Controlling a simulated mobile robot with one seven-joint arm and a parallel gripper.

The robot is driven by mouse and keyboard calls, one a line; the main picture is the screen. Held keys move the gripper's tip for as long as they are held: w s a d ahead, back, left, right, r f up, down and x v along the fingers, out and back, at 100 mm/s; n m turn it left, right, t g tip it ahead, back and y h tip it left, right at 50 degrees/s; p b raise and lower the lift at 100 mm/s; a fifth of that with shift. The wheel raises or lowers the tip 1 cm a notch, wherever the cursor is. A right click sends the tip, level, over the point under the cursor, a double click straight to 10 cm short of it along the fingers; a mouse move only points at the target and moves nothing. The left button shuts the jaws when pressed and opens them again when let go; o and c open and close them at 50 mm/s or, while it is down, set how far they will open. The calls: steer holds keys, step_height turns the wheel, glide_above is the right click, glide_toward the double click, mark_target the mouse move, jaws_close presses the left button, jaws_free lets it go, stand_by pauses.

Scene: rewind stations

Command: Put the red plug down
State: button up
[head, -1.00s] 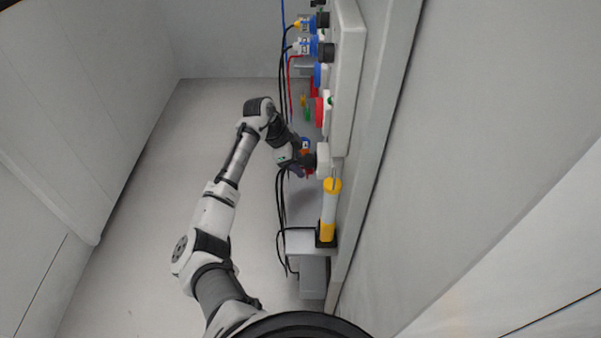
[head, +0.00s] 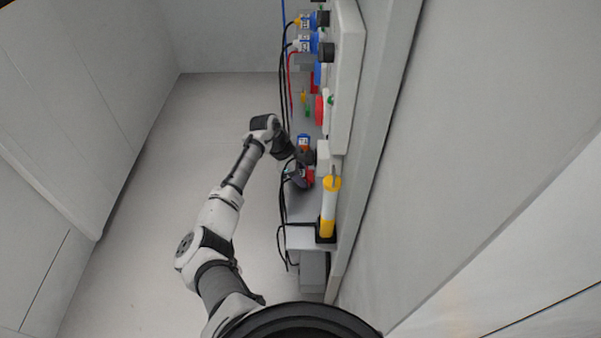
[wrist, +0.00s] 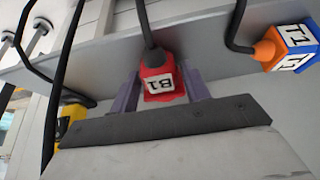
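The red plug (wrist: 158,82), with a white label reading B1 upside down, sits between the two purple fingers of my gripper (wrist: 162,88) in the wrist view. The fingers appear to press on its sides. A dark cable runs up from the plug's far end. In the head view my gripper (head: 301,178) is over the grey shelf (head: 303,208), with a bit of red showing beside it. The plug is close to the shelf surface; whether it touches cannot be told.
An orange and blue plug (wrist: 287,48) lies on the shelf to the right in the wrist view. A yellow and white cylinder (head: 328,210) stands near the shelf's front. Black cables (head: 283,110) hang along the shelf's left edge. Bare shelf lies between the gripper and the cylinder.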

steer(key=shift+o, duration=0.8)
steer(key=shift+r, duration=0.1)
steer(key=shift+r, duration=0.2)
steer(key=b+v, duration=0.2)
steer(key=v, duration=1)
steer(key=shift+f, duration=0.1)
